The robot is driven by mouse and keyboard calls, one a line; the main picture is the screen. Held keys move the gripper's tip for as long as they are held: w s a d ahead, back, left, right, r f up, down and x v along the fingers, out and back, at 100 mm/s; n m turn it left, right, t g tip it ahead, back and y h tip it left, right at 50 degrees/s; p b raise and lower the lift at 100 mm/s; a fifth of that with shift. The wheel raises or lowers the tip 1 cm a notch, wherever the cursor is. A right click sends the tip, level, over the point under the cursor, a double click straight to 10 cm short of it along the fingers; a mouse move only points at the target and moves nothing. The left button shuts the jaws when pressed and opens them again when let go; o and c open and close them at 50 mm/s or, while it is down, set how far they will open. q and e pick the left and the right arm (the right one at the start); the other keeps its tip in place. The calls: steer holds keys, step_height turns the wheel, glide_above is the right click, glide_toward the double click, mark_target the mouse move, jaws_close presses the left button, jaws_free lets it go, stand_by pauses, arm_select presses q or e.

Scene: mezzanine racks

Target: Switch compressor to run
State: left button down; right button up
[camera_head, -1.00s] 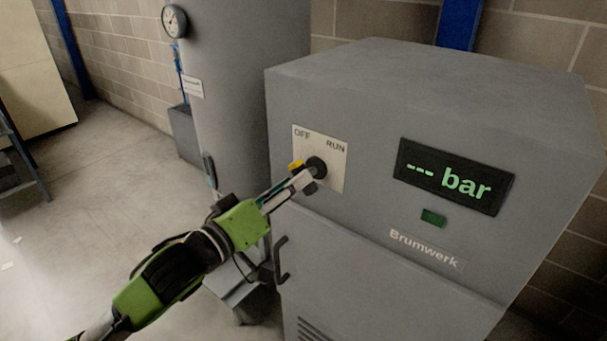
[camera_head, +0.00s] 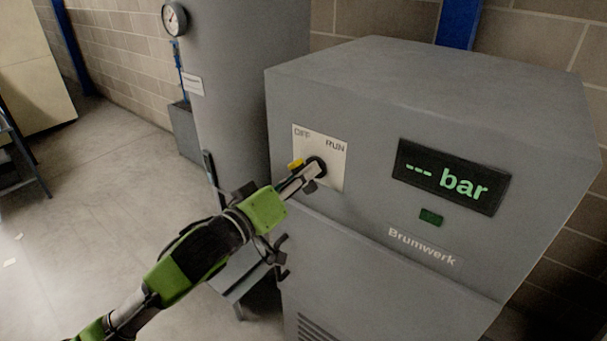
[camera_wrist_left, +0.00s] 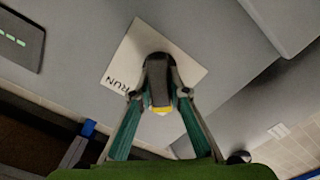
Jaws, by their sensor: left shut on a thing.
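The grey compressor cabinet (camera_head: 430,110) marked "Brumwerk" carries a pale switch plate (camera_head: 335,180) labelled OFF at its left and RUN at its right. A dark rotary knob (camera_head: 318,162) with a yellow pointer (camera_head: 296,165) sits on the plate. The pointer is towards the left, under OFF. My left gripper (camera_head: 312,172) is shut on the knob and hides part of it. In the left wrist view the knob (camera_wrist_left: 158,82) is between the two fingers, with the yellow tip towards the camera. The display (camera_head: 453,178) reads "--- bar". My right gripper is not in view.
A dark green indicator (camera_head: 431,217) is below the display. A door handle (camera_head: 281,257) sticks out below the switch, close to my left arm. A grey tank (camera_head: 245,80) with a gauge (camera_head: 174,19) stands to the left. The floor (camera_head: 100,190) at left is open.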

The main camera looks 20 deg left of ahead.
arm_select(q)
steer(key=m+p, duration=0.2)
steer(key=m, duration=0.1)
steer(key=shift+r, duration=0.15)
steer(key=m+p, duration=0.2)
steer(key=m, duration=0.2)
steer(key=shift+d+m, duration=0.1)
steer(key=shift+m, duration=0.3)
steer(key=m+p, duration=0.1)
steer(key=m, duration=0.3)
steer(key=shift+p, duration=0.35)
steer(key=shift+d+m+p, duration=0.1)
steer(key=shift+m+p, duration=0.35)
steer(key=shift+m, duration=1.75)
steer(key=c, duration=1.9)
jaws_free()
